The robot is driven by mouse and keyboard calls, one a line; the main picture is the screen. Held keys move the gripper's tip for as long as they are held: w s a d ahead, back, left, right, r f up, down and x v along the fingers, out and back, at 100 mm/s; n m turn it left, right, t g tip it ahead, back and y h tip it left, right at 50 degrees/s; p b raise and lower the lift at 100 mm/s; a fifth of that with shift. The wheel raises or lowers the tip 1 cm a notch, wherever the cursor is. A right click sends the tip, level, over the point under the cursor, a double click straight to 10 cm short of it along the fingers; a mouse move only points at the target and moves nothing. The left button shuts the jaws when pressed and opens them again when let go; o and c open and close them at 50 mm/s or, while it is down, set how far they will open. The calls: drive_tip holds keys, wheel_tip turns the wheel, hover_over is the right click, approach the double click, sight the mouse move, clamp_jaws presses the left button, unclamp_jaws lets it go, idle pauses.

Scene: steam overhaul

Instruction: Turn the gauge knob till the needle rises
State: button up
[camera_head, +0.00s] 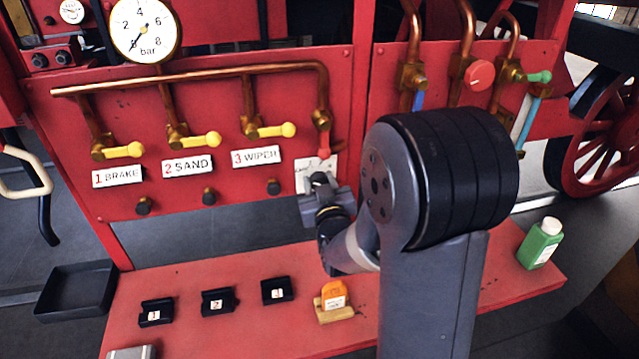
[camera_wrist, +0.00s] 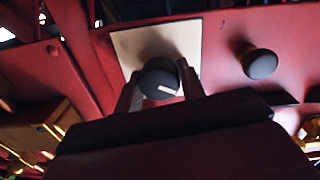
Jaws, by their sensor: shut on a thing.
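The round white pressure gauge (camera_head: 144,29) is at the upper left of the head view, marked in bar. Its dark needle points to the lower left, near the bottom of the scale. The gauge knob (camera_wrist: 159,78) is black with a white line, in front of a pale plate (camera_wrist: 182,38). The plate's printing (camera_head: 303,170) is partly hidden in the head view. My gripper (camera_wrist: 160,84) is shut on the knob, one finger on either side. In the head view my gripper (camera_head: 318,186) is at the plate, and the knob is mostly hidden by it.
Yellow-handled valves (camera_head: 123,151) and black knobs (camera_head: 273,187) line the red panel. A red-tipped valve (camera_head: 323,146) hangs just above the plate. The red bench (camera_head: 240,325) below holds black holders (camera_head: 278,290), an orange item (camera_head: 334,294) and a green bottle (camera_head: 540,244).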

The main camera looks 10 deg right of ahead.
drive_tip(key=shift+f+m+b, duration=0.1)
drive_tip(key=shift+m+b, duration=0.2)
drive_tip(key=shift+b, duration=0.2)
drive_tip(key=m+b, duration=0.3)
drive_tip(key=b, duration=0.1)
drive_tip(key=shift+f, duration=0.15)
drive_tip(key=m+b, duration=0.4)
drive_tip(key=b, duration=0.2)
drive_tip(key=m+b, duration=0.4)
drive_tip(key=b, duration=0.1)
drive_tip(key=shift+m+b, duration=0.3)
drive_tip(key=shift+b, duration=0.05)
drive_tip(key=m+b, duration=0.3)
drive_tip(key=b, duration=0.1)
drive_tip(key=shift+r+y, duration=0.2)
drive_tip(key=shift+y, duration=0.1)
drive_tip(key=o, duration=1)
drive_tip(key=shift+s, duration=0.15)
